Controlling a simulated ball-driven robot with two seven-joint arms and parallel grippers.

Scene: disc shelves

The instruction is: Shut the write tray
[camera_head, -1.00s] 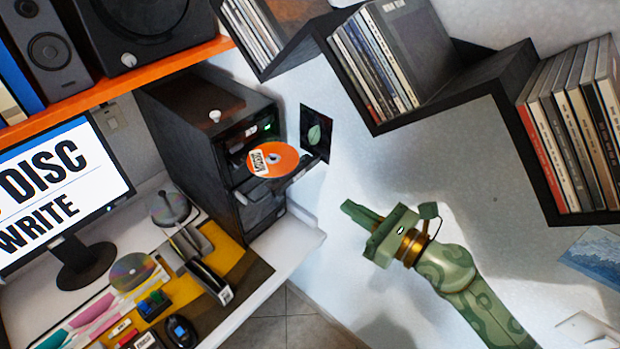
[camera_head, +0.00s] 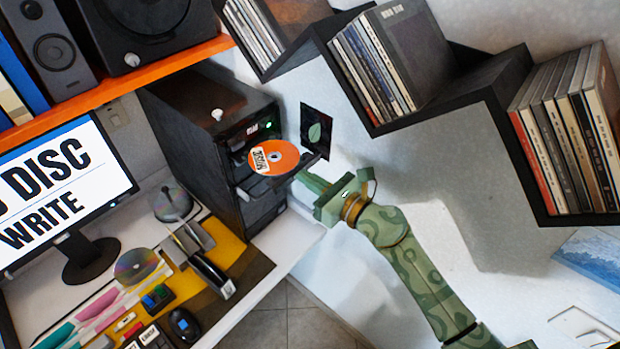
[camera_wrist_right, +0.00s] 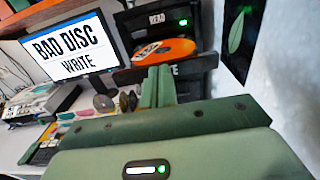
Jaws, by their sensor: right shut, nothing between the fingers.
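An open tray (camera_head: 305,165) sticks out of the black drive tower (camera_head: 190,120) and carries an orange disc (camera_head: 273,157) with a white label. In the right wrist view the orange disc (camera_wrist_right: 165,50) lies below a READ label (camera_wrist_right: 157,18), and a partly hidden WRITE label (camera_wrist_right: 195,69) shows just under the tray. My right gripper (camera_head: 303,178) is shut and empty, its fingertips close to the tray's outer end. I cannot tell whether they touch it. Its fingers (camera_wrist_right: 158,75) hide part of the tray front. My left gripper is not in view.
A dark zigzag shelf (camera_head: 490,75) with cases hangs above right. A dark card with a leaf (camera_head: 316,130) is on the wall beside the tray. The monitor (camera_wrist_right: 68,47) reads BAD DISC, WRITE. The desk holds a disc spindle (camera_head: 172,203) and small items.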

